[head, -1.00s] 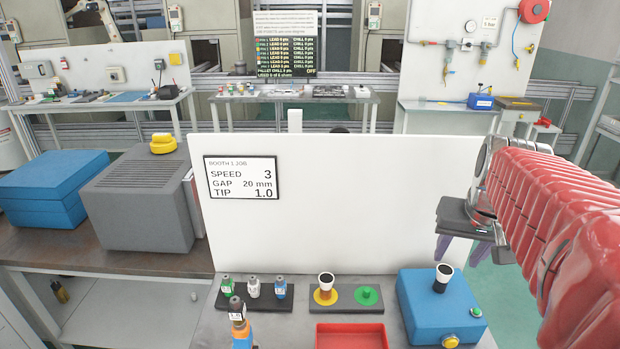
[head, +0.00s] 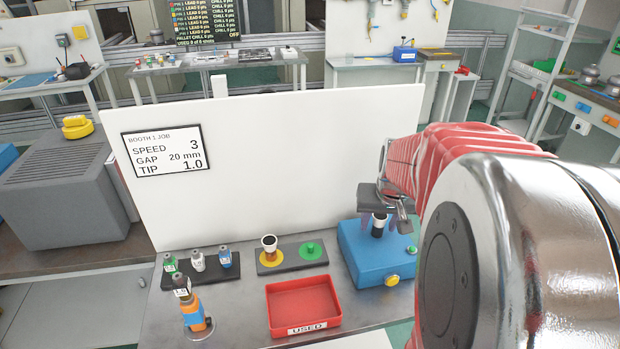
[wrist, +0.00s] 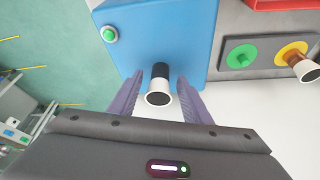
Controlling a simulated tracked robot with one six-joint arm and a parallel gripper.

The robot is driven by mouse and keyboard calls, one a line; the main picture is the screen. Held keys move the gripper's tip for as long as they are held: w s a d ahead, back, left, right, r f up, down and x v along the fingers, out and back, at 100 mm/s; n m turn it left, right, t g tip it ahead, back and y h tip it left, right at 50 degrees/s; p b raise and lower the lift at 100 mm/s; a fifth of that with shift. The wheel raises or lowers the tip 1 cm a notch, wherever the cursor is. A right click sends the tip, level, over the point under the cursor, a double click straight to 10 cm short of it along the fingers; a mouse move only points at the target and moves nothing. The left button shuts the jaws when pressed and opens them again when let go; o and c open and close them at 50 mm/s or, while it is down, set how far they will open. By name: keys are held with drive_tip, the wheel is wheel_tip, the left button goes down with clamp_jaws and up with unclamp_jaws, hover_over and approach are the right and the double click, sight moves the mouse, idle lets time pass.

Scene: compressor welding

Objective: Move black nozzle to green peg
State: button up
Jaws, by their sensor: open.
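The black nozzle (head: 378,229), with a black body and a white-rimmed cup, stands on the blue box (head: 352,262). In the wrist view, the nozzle (wrist: 160,75) lies between the two purple fingers of my gripper (wrist: 159,84). The fingers are open, with a gap visible on each side. In the head view my gripper (head: 379,207) is at this nozzle and partly hides it. The green peg (head: 311,249) is empty on a dark block, and also shows in the wrist view (wrist: 241,56). Beside it, a second white-rimmed nozzle (head: 269,243) stands on the yellow peg.
A red tray (head: 303,305) marked USED lies in front of the peg block (head: 292,261). Several small bottles (head: 198,260) stand on a dark rack to the left, behind an orange torch-like tool (head: 193,315). A white panel (head: 280,165) rises behind.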

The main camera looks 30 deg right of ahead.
drive_tip(key=shift+w+f, duration=0.15)
drive_tip(key=shift+f, duration=0.2)
clamp_jaws()
idle(0.8)
drive_tip(key=c, duration=0.7)
unclamp_jaws()
clamp_jaws()
drive_tip(key=shift+r, duration=0.45)
